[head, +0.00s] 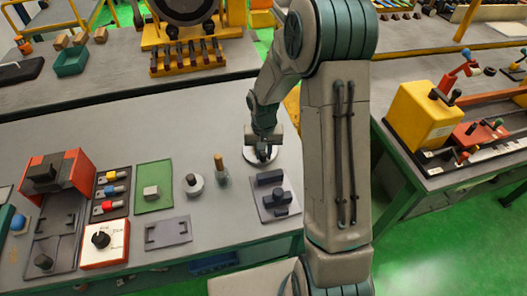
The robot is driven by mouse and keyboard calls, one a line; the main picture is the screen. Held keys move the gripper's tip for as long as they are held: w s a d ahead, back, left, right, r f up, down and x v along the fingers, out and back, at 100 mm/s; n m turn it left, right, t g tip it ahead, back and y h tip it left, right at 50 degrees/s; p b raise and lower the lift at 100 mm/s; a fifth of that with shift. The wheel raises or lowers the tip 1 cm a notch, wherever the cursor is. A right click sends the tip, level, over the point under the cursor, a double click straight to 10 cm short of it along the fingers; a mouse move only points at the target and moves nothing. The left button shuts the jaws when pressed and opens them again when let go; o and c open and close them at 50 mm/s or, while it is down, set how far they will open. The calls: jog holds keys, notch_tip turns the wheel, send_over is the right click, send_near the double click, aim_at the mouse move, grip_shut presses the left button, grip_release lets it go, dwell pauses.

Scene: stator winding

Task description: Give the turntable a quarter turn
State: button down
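A pale round disc (250,157) lies on the grey bench, with a dark part on top, and looks like the turntable. My gripper (263,150) points down right over this disc. The fingers are small and dark against the disc, so I cannot tell whether they are open or shut, or touching it. A second white round piece (192,190) with a dark knob stands to the left, apart from my gripper. I cannot tell any turn angle of the disc.
A wooden-topped peg (219,163) stands just left of the gripper. A grey plate with dark blocks (265,209) lies in front. A green plate (154,172), a white box with a black dial (103,258) and a red machine (73,172) stand further left.

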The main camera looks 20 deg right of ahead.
aim_at(274, 149)
jog(key=shift+d+n, duration=0.1)
jog(key=shift+n, duration=0.2)
jog(key=shift+w+d+n+b, duration=0.2)
jog(key=shift+d+n, duration=0.25)
jog(key=shift+n, duration=0.65)
jog(key=shift+w+d+n+b, duration=0.1)
jog(key=shift+d+n+b, duration=0.3)
jog(key=shift+n, duration=0.7)
jog(key=shift+w+d+r+n, duration=0.1)
jog(key=shift+w+d+n, duration=0.2)
jog(key=shift+n, duration=0.65)
jog(key=shift+w+d+f+n, duration=0.1)
jog(key=shift+w+d+n, duration=0.15)
jog(key=shift+n, duration=0.75)
jog(key=shift+w+d+r+n, duration=0.1)
jog(key=shift+w+d+n, duration=0.2)
jog(key=shift+n, duration=0.65)
jog(key=shift+w+d+n+p, duration=0.2)
jog(key=shift+w+n+p, duration=0.15)
jog(key=shift+n, duration=0.7)
jog(key=shift+w+d+n+p, duration=0.2)
jog(key=shift+w+n+p, duration=0.1)
jog(key=shift+n, duration=0.75)
jog(key=shift+w+n, duration=0.35)
jog(key=shift+n, duration=0.65)
jog(key=shift+w+n, duration=0.2)
jog(key=shift+n, duration=0.2)
jog(key=c, duration=1.3)
grip_release()
jog(key=shift+o, duration=0.2)
